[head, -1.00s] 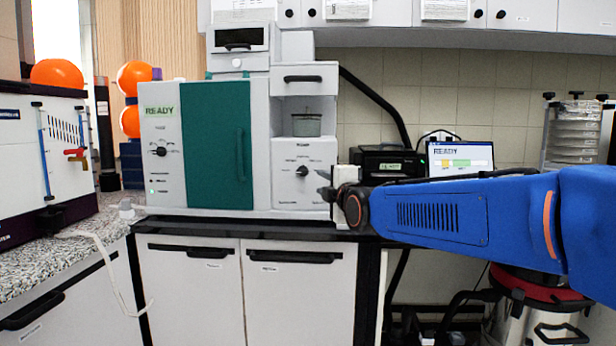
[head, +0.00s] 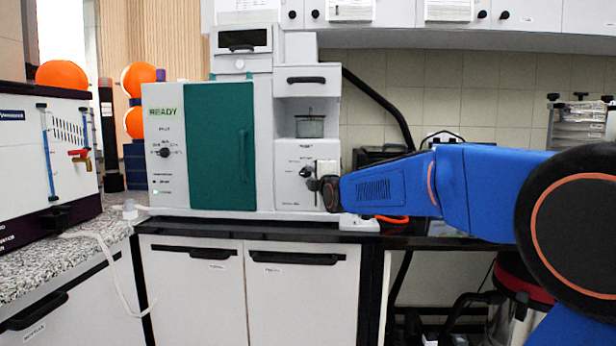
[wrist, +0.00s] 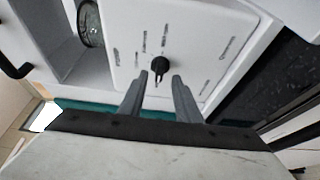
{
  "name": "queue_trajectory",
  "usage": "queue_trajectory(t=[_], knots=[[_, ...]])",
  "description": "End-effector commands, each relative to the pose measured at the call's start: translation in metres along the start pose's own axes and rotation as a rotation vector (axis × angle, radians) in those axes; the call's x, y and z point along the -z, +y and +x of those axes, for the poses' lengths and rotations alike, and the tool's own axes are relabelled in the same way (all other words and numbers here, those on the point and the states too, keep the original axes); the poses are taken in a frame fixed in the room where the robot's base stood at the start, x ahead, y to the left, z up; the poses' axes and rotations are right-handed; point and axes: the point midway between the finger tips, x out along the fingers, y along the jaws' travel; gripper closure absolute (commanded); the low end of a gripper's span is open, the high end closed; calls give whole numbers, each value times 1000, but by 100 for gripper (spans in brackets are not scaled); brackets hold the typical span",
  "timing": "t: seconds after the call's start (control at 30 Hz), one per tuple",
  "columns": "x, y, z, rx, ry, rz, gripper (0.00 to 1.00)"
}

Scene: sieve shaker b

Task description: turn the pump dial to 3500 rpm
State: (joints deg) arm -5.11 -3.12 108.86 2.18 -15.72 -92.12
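A small black dial (wrist: 158,66) sits on the white front panel (wrist: 200,30) of the instrument in the wrist view, with printed marks around it too blurred to read. It also shows in the head view (head: 305,172), on the lower right panel. My gripper (wrist: 160,77) is open, its two grey fingers on either side of the dial's near end. I cannot tell whether they touch it. In the head view my gripper (head: 318,184) is right at this panel. A second black dial (head: 164,153) is on the left panel, below a green READY display (head: 164,112).
A green door (head: 220,145) lies between the two panels. A glass vessel (head: 310,124) stands in the recess above the near dial. A black machine (head: 378,154) sits right of the instrument. The dark bench edge (head: 230,226) runs below.

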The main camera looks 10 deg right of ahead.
Motion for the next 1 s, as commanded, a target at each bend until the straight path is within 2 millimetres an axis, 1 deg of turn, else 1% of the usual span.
queue_trajectory(t=[0.03,0.1,0.3,0.43,0.67,0.7,0.77,0.8,0.83,1.0], knots=[[0,0,8,0,0,0,70],[0,-1,16,1,0,0,70],[0,0,32,1,0,0,70],[0,0,35,0,0,0,70],[0,0,36,0,0,0,70],[0,0,36,0,0,0,72],[0,0,36,0,0,0,86],[0,0,36,0,0,0,96],[0,0,36,0,0,0,100],[0,0,36,0,0,1,100]])
